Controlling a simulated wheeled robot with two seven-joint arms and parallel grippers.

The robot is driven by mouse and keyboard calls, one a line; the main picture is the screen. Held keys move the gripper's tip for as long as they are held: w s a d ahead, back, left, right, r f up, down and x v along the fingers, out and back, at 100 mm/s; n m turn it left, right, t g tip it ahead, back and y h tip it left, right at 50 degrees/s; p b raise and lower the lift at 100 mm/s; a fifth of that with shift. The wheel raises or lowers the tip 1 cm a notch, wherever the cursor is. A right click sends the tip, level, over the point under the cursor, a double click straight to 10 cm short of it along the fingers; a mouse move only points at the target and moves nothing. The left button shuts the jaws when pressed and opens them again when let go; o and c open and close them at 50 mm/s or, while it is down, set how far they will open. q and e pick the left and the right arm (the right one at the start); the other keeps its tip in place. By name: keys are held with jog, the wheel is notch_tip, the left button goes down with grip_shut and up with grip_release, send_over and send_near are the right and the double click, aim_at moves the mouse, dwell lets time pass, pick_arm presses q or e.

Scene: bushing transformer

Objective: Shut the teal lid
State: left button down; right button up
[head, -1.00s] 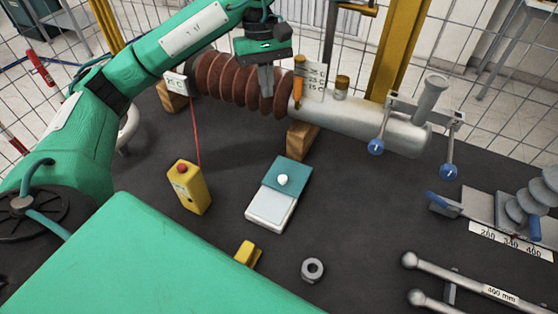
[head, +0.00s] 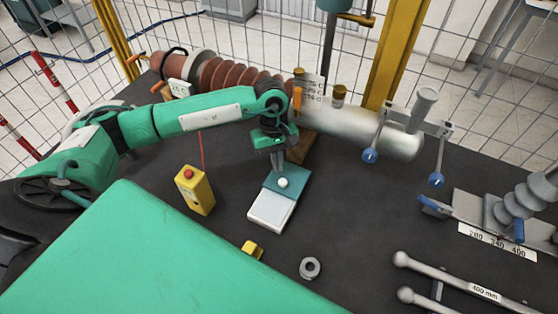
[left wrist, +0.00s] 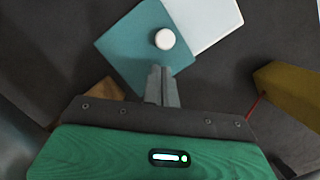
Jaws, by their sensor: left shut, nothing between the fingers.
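The teal lid (head: 294,180) with a white round knob (head: 283,183) lies at the far end of a flat white box (head: 270,211) on the dark table. The white part of the box, nearer me, is not covered by the lid. My left gripper (head: 277,168) is shut and empty, pointing down at the lid's far edge, behind the knob. In the left wrist view, the shut fingertips (left wrist: 162,72) are over the teal lid (left wrist: 130,55), close to the knob (left wrist: 165,39). I cannot tell whether they touch the lid. My right gripper is not in view.
A yellow box with a red button (head: 195,190) stands left of the white box. A brown ribbed bushing with a grey cylinder (head: 350,128) lies behind, on wooden blocks. A nut (head: 310,268) and a small yellow block (head: 252,250) lie nearer me.

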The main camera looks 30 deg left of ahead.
pick_arm(q)
jog(key=shift+s+d+f, duration=0.1)
jog(key=shift+s+d, duration=0.4)
jog(key=shift+d, duration=0.05)
jog(key=shift+s+f, duration=0.15)
jog(key=shift+s, duration=0.25)
jog(key=s+b, duration=0.1)
jog(key=s, duration=0.3)
jog(key=s+b, duration=0.2)
jog(key=s, duration=0.1)
jog(key=shift+s+d, duration=0.2)
jog(key=shift+s, duration=0.8)
jog(key=shift+b, duration=0.3)
